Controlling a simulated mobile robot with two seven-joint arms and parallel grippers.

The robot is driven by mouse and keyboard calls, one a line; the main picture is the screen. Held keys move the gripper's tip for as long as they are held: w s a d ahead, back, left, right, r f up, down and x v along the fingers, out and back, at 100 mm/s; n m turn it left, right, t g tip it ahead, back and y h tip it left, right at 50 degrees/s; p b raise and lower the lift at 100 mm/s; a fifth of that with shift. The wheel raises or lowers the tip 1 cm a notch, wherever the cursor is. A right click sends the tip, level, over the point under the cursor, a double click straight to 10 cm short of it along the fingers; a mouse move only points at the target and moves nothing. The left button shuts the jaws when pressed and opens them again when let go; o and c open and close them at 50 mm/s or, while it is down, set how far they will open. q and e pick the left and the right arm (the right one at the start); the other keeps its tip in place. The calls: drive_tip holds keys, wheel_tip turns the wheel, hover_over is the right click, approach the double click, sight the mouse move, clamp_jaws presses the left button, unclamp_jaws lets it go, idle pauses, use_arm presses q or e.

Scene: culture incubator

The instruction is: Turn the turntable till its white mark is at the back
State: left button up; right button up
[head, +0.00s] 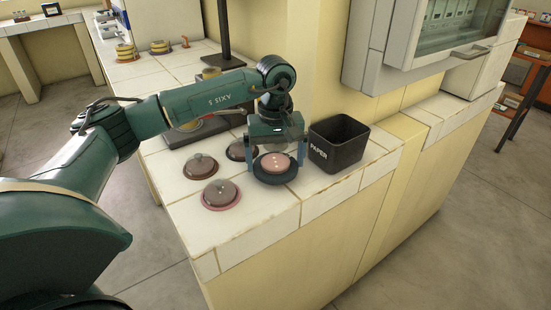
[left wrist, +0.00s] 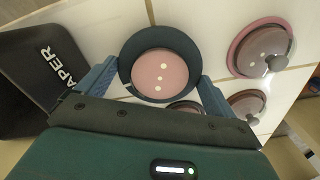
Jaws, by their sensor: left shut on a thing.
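The turntable (head: 275,180) is a round dark disc near the front of the white tiled bench, with a pink dish (head: 277,163) on top. In the left wrist view the turntable's dark rim (left wrist: 158,36) surrounds the pink dish (left wrist: 160,76). The fingers also show in the left wrist view (left wrist: 158,72). My right gripper is not in view.
A black bin marked PAPER (head: 337,150) stands close on the right. Lidded pinkish dishes (head: 221,194), (head: 200,166) and a darker one (head: 241,150) lie to the left. A dark stand (head: 226,62) rises behind. A glass-fronted cabinet (head: 440,40) overhangs at upper right.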

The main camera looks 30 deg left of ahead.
sight(275, 159)
use_arm(q)
drive_tip(key=shift+r+m, duration=0.15)
drive_tip(key=shift+m, duration=0.65)
drive_tip(key=o, duration=0.7)
drive_tip(key=shift+c, duration=0.2)
wheel_tip(275, 159, up, 13)
idle(0.5)
